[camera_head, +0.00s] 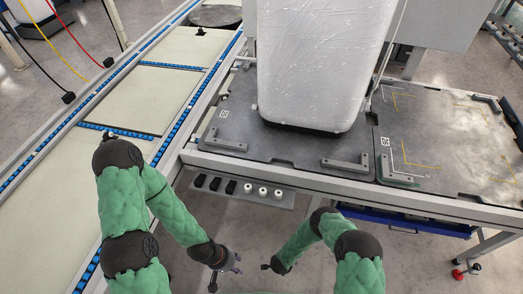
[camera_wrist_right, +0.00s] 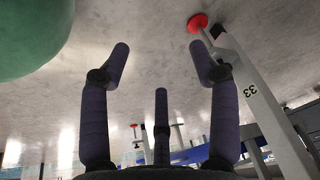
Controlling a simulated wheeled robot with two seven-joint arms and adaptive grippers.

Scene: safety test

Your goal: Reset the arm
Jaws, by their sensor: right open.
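My two green-covered arms come in from the bottom of the head view. My left gripper (camera_head: 226,270) hangs over the floor in front of the workbench, with its dark fingers spread and nothing between them. My right arm (camera_head: 300,244) is bent beside it, apart from the bench. My right gripper (camera_wrist_right: 160,62) shows in the right wrist view with its purple-grey fingers spread and empty.
The workbench (camera_head: 235,131) carries a large white wrapped block (camera_head: 318,60) and grey corner brackets. Black and white knobs (camera_head: 248,188) line its front edge. A conveyor (camera_head: 120,98) runs along the left. A bench leg with a red foot (camera_wrist_right: 198,22) stands near the right gripper.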

